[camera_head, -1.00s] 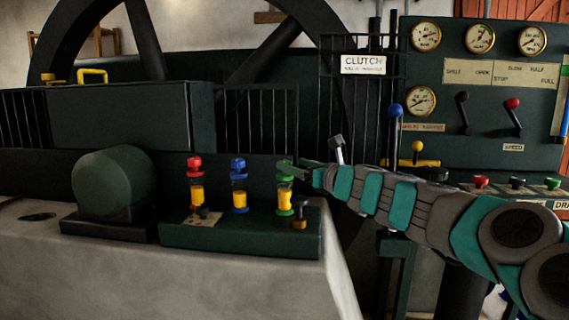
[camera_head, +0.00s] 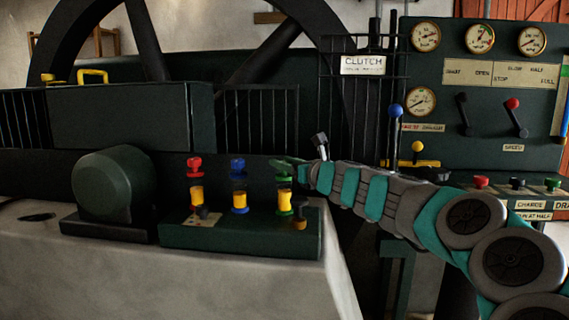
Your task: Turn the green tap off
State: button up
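The green tap (camera_head: 284,184) is the rightmost of three oiler-like fittings with yellow glass on a dark green block. Its green cap is partly hidden by the end of my arm. The red one (camera_head: 195,182) and the blue one (camera_head: 239,187) stand to its left, their caps in plain view. My gripper (camera_head: 290,164) is at the green tap's top, reaching in from the right. Its fingers are small and dark against the green cap, so I cannot tell whether they are open, shut or touching it.
The dark green block (camera_head: 240,238) sits on a pale plinth (camera_head: 200,290). A rounded green housing (camera_head: 113,185) is at its left. A control panel with gauges (camera_head: 480,90) and levers, including a blue-knobbed one (camera_head: 395,111), stands behind my arm. A large flywheel (camera_head: 140,40) is behind.

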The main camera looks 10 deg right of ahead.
grip_shut()
